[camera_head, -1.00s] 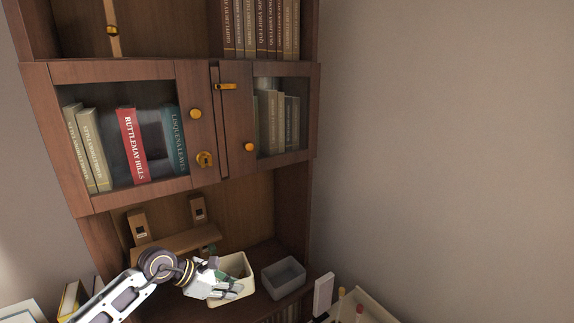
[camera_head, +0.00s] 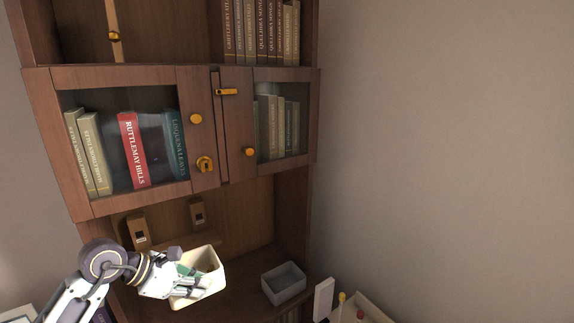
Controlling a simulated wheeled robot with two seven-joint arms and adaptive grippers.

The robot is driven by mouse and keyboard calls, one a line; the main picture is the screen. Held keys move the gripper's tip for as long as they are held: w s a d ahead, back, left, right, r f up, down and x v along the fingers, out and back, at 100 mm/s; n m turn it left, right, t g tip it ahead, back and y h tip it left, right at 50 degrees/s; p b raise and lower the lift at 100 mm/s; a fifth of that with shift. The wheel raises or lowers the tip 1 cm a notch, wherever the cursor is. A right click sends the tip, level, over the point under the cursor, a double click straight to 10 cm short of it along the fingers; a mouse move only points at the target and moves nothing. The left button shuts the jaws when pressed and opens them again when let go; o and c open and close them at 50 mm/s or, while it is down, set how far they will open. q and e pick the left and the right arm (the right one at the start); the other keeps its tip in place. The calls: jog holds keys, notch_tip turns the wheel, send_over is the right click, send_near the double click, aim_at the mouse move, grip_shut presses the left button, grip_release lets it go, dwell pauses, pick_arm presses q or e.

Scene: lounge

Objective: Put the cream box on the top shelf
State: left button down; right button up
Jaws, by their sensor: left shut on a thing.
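The cream box (camera_head: 211,281) is an open-topped bin, tilted, in front of the open middle bay of the wooden bookcase. My left gripper (camera_head: 192,281) comes in from the left and is shut on the cream box at its left side. Something small and dark shows inside the box, too small to tell. The upper shelf (camera_head: 200,52), above the glass doors, holds a row of books (camera_head: 262,28) at its right; its top is cut off by the frame. My right gripper is not in view.
A grey bin (camera_head: 284,283) stands on the bookcase ledge, right of the cream box. The glass-doored cabinet (camera_head: 198,150) juts above the open bay, both doors shut. A light tray with bottles (camera_head: 352,308) is at the lower right. The upper shelf shows bare room left of its books.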

pick_arm(q)
jog(key=shift+s+f, duration=0.35)
jog(key=shift+f, duration=0.4)
jog(key=shift+s+f, duration=0.4)
jog(key=shift+f, duration=0.3)
jog(key=shift+s+f, duration=0.35)
jog(key=shift+f, duration=0.4)
dwell(1.1)
dwell(1.4)
jog(key=shift+d, duration=0.2)
dwell(0.4)
